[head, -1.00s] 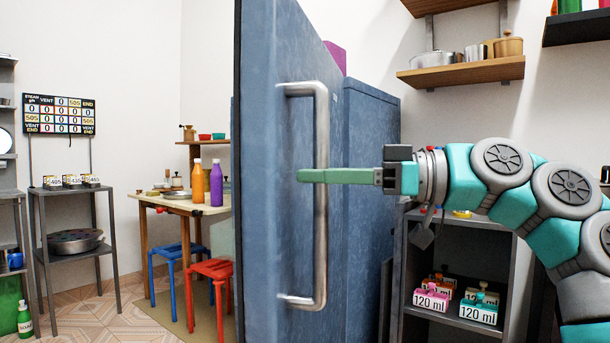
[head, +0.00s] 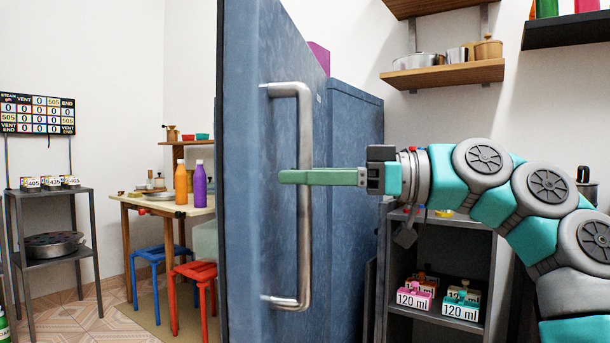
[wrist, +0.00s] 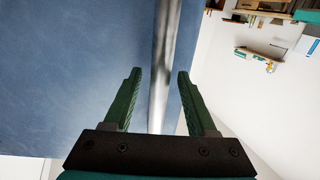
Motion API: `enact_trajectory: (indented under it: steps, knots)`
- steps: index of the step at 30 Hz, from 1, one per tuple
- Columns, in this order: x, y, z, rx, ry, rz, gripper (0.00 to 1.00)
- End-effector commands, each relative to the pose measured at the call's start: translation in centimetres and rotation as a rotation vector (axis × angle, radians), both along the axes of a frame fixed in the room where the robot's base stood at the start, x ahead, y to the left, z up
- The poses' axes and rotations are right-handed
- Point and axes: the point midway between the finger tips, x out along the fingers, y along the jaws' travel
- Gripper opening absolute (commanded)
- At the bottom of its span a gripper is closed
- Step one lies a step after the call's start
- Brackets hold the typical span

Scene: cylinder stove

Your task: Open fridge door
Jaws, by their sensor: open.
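The blue fridge door (head: 250,200) stands swung out from the fridge body (head: 355,170), its front face and near edge towards me in the head view. Its long vertical metal handle (head: 304,230) is on this face. My gripper (head: 285,177) reaches in from the right at about mid-height of the handle. In the wrist view the handle bar (wrist: 164,60) runs between the two green fingers of my gripper (wrist: 157,75). The fingers are apart on either side of the bar, with visible gaps. The inside of the fridge is hidden by the door.
A shelf unit (head: 440,330) with 120 ml boxes stands right of the fridge, below my arm. A wall shelf (head: 440,76) holds pots. Left of the door are a table (head: 150,203), a red stool (head: 195,272) and a blue stool (head: 155,255).

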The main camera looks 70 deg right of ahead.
Motion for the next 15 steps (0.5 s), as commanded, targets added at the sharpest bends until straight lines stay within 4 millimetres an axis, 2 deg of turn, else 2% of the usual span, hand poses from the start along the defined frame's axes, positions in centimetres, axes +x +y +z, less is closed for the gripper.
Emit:
enact_trajectory:
  steps: [5,15]
  knots:
    - [-1.3,-0.3,0.1,0.0,0.0,0.0,0.57]
    - [-6.4,-1.5,0.2,0.002,-0.003,-0.002,0.57]
